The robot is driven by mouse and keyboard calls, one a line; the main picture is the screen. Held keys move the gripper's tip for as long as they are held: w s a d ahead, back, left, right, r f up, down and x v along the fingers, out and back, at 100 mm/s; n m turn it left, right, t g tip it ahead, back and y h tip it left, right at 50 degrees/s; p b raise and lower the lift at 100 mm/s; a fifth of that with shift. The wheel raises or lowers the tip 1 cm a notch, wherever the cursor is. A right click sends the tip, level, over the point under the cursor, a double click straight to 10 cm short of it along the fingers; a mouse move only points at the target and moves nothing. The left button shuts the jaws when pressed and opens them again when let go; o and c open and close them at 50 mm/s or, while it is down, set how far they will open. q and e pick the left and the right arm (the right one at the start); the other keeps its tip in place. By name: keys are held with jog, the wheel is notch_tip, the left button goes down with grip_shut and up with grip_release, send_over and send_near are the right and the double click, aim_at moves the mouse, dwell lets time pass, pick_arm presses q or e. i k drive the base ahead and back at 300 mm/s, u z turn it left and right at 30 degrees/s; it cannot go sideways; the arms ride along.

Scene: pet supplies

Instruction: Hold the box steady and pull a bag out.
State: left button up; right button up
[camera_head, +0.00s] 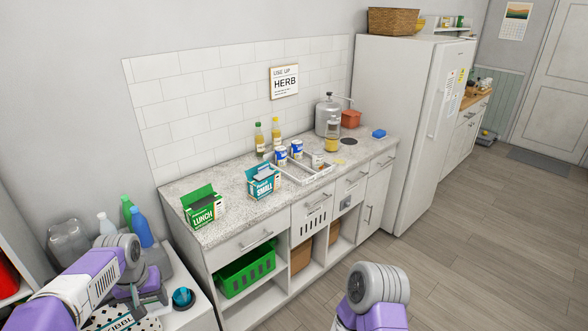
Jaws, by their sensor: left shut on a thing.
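My left gripper (147,297) reaches in from the lower left, low over a white surface beside the counter. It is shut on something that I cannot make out. A green box marked LUNCH (203,211) and a teal box marked SMALL (263,183) stand upright and open-topped on the counter, away from my arms. I see no bag for certain. My right arm shows at the bottom, its gripper out of view.
The speckled counter (232,222) also holds a white tray (312,176) with cans, two bottles and a metal dispenser (328,118). A green crate (245,270) sits in the shelf below. Bottles (140,225) stand behind my left gripper; a teal round item (183,297) lies right of it.

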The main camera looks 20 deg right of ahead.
aim_at(202, 206)
jog(key=z, duration=0.65)
jog(key=i, duration=0.8)
jog(key=z, duration=0.5)
jog(key=i, duration=1.7)
jog(key=u, duration=0.7)
